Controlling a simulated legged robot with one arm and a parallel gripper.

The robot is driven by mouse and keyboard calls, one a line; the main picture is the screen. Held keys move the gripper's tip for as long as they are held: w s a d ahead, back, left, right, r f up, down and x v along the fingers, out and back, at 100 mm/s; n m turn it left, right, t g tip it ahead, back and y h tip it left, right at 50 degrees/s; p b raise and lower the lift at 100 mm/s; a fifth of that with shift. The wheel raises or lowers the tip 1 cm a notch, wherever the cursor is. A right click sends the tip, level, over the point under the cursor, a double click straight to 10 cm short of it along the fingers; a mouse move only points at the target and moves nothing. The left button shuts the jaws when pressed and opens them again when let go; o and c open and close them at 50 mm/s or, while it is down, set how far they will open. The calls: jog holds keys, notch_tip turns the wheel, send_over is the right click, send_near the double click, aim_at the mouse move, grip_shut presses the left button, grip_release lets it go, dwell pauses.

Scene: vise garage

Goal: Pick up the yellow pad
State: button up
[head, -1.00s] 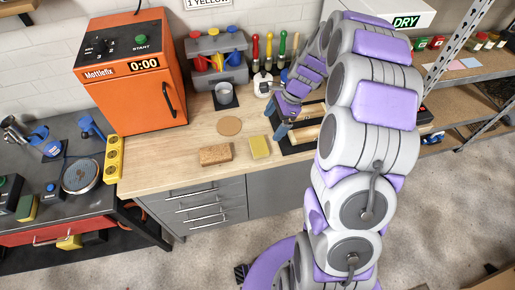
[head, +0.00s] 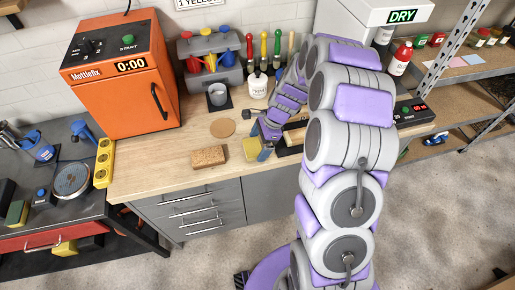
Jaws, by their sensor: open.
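The brown block (head: 208,156) lies close on the left. An orange oven (head: 122,75) is at left. A dark tray with a wooden roller (head: 292,139) is at right.

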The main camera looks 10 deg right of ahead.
aim_at(250, 147)
jog(key=a, duration=0.2)
jog(key=shift+a, duration=0.35)
jog(key=c, duration=0.4)
jog(key=shift+a, duration=0.15)
jog(key=shift+c, duration=1.2)
jog(key=shift+d+r, duration=0.1)
jog(key=shift+d, duration=1.15)
jog(key=shift+c, duration=0.6)
jog(key=a+r+p, duration=0.1)
jog(key=r, duration=0.1)
jog(key=a+r, duration=0.1)
jog(key=r, duration=0.1)
jog(key=shift+a+p, duration=0.1)
jog(key=shift+p, duration=0.25)
jog(key=s+d+p, duration=0.1)
jog(key=s+d, duration=0.2)
jog(key=s, duration=0.4)
jog(key=s+d+p, duration=0.1)
jog(key=s+d, duration=0.2)
jog(key=s, duration=0.5)
jog(key=shift+s+d+r+p, duration=0.2)
jog(key=shift+r+p, duration=0.1)
jog(key=shift+r, duration=0.15)
